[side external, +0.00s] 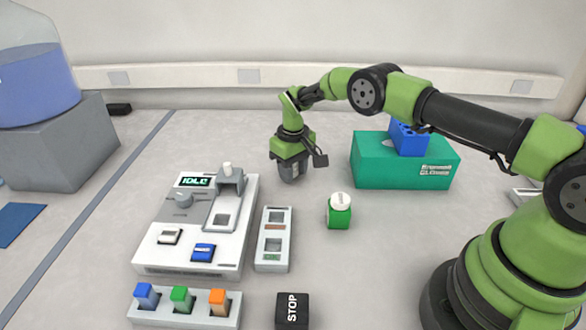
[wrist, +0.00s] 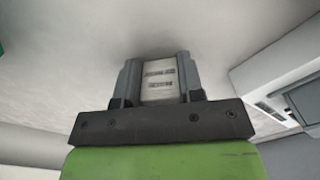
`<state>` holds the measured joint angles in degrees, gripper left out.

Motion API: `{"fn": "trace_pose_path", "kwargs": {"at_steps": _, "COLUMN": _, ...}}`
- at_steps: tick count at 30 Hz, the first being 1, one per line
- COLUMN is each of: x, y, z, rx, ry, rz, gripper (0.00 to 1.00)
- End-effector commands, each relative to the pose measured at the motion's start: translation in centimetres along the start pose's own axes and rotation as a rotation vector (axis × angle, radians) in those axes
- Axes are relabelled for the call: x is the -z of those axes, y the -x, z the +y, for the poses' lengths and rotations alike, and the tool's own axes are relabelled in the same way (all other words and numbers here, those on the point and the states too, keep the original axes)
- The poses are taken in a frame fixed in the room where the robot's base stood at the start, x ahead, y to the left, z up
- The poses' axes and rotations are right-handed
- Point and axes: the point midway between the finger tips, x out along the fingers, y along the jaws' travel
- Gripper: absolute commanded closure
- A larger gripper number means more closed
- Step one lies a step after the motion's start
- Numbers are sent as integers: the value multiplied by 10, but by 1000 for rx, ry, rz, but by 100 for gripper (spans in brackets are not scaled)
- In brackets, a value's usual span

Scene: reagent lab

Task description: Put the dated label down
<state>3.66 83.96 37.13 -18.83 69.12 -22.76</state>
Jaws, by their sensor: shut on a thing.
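My gripper (side external: 292,178) hangs pointing down over the bench, behind and to the right of the white instrument. In the wrist view my gripper (wrist: 157,66) is shut on the dated label (wrist: 160,84), a pale piece with two lines of dark print too blurred to read. The label sits between the two grey fingers. In the side view the label cannot be made out at the fingers. The gap between the label and the bench is hard to judge.
The white instrument (side external: 152,253) reads IDLE. Beside it is a narrow two-window tray (side external: 273,256). A green bottle (side external: 339,217) with a white lid, a green box (side external: 375,165) with a blue rack (side external: 409,140), and a STOP block (side external: 292,309) stand around. Bench between gripper and bottle is clear.

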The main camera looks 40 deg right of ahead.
Motion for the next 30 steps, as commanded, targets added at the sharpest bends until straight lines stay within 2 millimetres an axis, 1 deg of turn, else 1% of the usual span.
{"fn": "trace_pose_path", "kwargs": {"at_steps": 5, "x": 0, "y": 0, "z": 0, "rx": 0, "ry": 0, "rz": 1, "gripper": 86}}
{"fn": "trace_pose_path", "kwargs": {"at_steps": 9, "x": 0, "y": -3, "z": 0, "rx": 0, "ry": 0, "rz": 0, "gripper": 86}}
{"fn": "trace_pose_path", "kwargs": {"at_steps": 10, "x": 0, "y": -2, "z": 0, "rx": 0, "ry": 0, "rz": 1, "gripper": 58}}
{"fn": "trace_pose_path", "kwargs": {"at_steps": 11, "x": 0, "y": -2, "z": 0, "rx": 0, "ry": 0, "rz": 1, "gripper": 51}}
{"fn": "trace_pose_path", "kwargs": {"at_steps": 12, "x": 0, "y": -2, "z": 0, "rx": 0, "ry": 1, "rz": 1, "gripper": 42}}
{"fn": "trace_pose_path", "kwargs": {"at_steps": 13, "x": 0, "y": -2, "z": 0, "rx": 0, "ry": 1, "rz": 1, "gripper": 39}}
{"fn": "trace_pose_path", "kwargs": {"at_steps": 20, "x": 0, "y": -2, "z": 0, "rx": 0, "ry": 1, "rz": 1, "gripper": 39}}
{"fn": "trace_pose_path", "kwargs": {"at_steps": 23, "x": 0, "y": 2, "z": 0, "rx": 0, "ry": 1, "rz": 1, "gripper": 39}}
{"fn": "trace_pose_path", "kwargs": {"at_steps": 26, "x": 1, "y": 15, "z": 0, "rx": -1, "ry": 1, "rz": 4, "gripper": 39}}
{"fn": "trace_pose_path", "kwargs": {"at_steps": 29, "x": 1, "y": 34, "z": 0, "rx": -2, "ry": 0, "rz": 5, "gripper": 39}}
{"fn": "trace_pose_path", "kwargs": {"at_steps": 30, "x": 1, "y": 44, "z": 0, "rx": -2, "ry": 1, "rz": 5, "gripper": 39}}
